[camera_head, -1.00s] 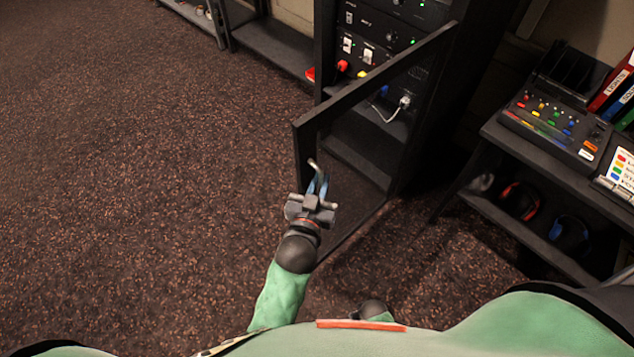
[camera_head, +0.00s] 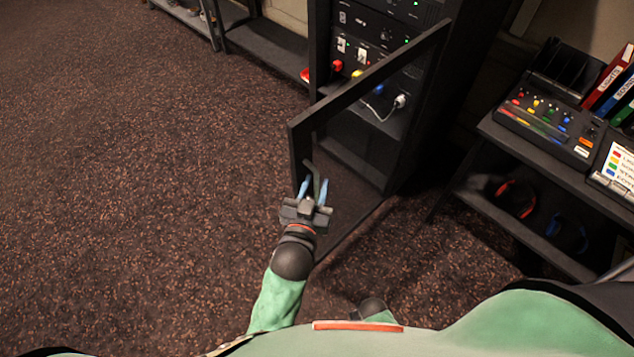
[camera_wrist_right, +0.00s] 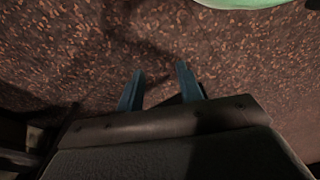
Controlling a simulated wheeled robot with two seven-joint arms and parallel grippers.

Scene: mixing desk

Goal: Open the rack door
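The rack door (camera_head: 372,82) is a dark-framed panel standing swung out from the black equipment rack, so the rack's front is exposed. Its handle (camera_head: 312,168) is a small bent bar near the door's free edge. My left gripper (camera_head: 314,184) is at that edge, its two blue fingers spread apart on either side of the handle; whether either finger touches it I cannot tell. My right gripper (camera_wrist_right: 160,88) shows in the right wrist view with its blue fingers apart and nothing between them, above the carpet. In the head view its fingers are hidden behind my body.
The rack holds equipment with plugs and a white cable (camera_head: 385,110). To the right, a desk (camera_head: 540,145) carries a mixing console (camera_head: 548,120) and binders, with headphones (camera_head: 516,198) on its lower shelf. Low shelving (camera_head: 265,45) stands at the back. The carpet at left is clear.

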